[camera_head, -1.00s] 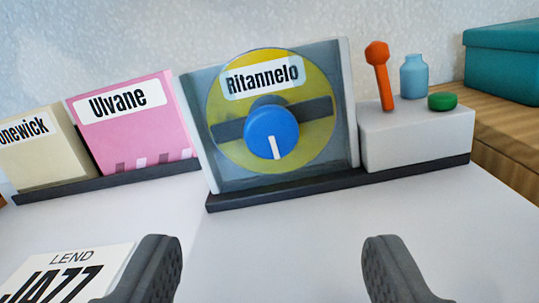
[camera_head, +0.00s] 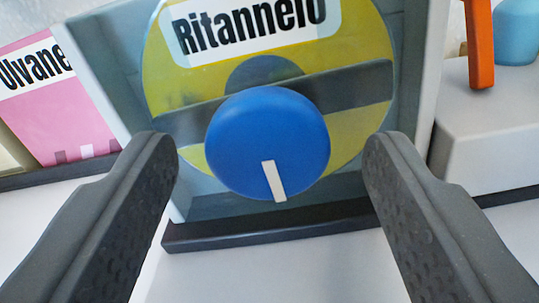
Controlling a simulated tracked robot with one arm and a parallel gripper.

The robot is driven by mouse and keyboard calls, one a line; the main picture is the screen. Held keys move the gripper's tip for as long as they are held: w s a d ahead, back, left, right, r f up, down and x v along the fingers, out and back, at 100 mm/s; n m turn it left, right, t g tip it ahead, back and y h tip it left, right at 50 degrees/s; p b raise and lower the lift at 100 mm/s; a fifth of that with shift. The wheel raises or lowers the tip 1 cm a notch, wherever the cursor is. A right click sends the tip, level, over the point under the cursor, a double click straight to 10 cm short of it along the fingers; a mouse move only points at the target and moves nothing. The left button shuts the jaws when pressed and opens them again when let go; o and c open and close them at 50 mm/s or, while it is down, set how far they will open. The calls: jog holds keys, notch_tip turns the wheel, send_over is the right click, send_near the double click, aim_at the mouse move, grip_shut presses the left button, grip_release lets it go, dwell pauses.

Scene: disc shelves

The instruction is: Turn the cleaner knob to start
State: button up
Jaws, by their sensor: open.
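The cleaner knob (camera_head: 265,135) is a round blue dial in the middle of the view. Its white pointer mark (camera_head: 273,181) points down, slightly to the right. Behind it are a grey bar (camera_head: 352,95) and a yellow disc (camera_head: 372,45) labelled "Ritannelo" (camera_head: 250,28), inside a grey frame. My gripper (camera_head: 270,160) is open, with one dark finger on each side of the knob. Gaps show between the fingertips and the knob; I cannot tell how far the tips are in depth from it.
A pink sleeve (camera_head: 50,105) labelled "Ulvane" stands at the left. At the right a pale block (camera_head: 490,130) carries an orange lever (camera_head: 480,45), with a blue bottle (camera_head: 517,35) behind. A dark base strip (camera_head: 270,225) runs under the frame. White surface lies in front.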

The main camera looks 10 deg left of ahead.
jog(key=c, duration=1)
jog(key=shift+a, duration=0.15)
